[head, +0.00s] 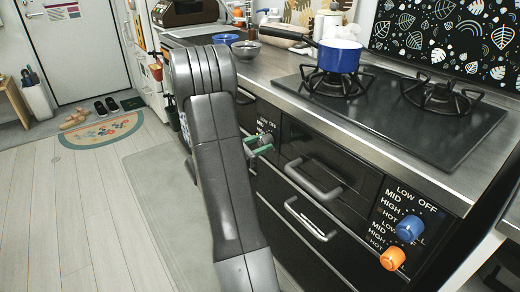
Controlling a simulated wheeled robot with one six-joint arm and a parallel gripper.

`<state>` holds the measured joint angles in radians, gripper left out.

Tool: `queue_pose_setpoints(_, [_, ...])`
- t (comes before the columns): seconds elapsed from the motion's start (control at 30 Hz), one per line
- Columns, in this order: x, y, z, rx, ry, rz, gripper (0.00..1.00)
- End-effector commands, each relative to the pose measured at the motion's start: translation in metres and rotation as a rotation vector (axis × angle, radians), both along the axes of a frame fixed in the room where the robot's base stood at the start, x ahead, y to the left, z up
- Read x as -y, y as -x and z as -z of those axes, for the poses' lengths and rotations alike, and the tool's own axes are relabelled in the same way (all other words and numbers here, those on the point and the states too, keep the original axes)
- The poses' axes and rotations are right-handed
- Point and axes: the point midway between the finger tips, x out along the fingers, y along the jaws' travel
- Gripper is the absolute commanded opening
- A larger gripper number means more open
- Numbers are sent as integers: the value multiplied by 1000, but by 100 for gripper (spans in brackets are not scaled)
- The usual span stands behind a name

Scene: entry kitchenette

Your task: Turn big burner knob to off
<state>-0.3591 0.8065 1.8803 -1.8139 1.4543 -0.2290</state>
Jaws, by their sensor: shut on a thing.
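My gripper (261,146) is at the left control panel (266,128) on the stove front, partly behind my arm. It is shut on a knob there; the knob is mostly hidden, and its setting cannot be read. Green parts show at the gripper, but I cannot tell whether they belong to the fingers or the knob. The right control panel has a blue knob (410,229) above an orange knob (394,258), both clear of my gripper. LOW, OFF, MID, HIGH and HOT are printed there. No label in view tells which knob is the big burner's.
A blue pot (339,55) stands on the left burner of the black cooktop (400,115); the right burner (441,97) is bare. Drawer handles (312,181) stick out between the panels. Bowls (246,49) sit on the counter. The floor (85,215) at left is open.

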Motion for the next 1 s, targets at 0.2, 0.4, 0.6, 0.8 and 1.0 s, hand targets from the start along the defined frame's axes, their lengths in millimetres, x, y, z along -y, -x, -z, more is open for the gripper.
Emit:
queue_pose_setpoints(0.2, [0, 0, 1, 44, -33, 0, 14])
queue_pose_setpoints(0.4, [0, 0, 1, 53, -41, 0, 14])
queue_pose_setpoints(0.6, [0, 0, 1, 52, -40, 0, 14])
queue_pose_setpoints(0.8, [0, 0, 0, 52, -40, 0, 59])
queue_pose_setpoints(1.0, [0, 0, 0, 52, -39, 0, 59])
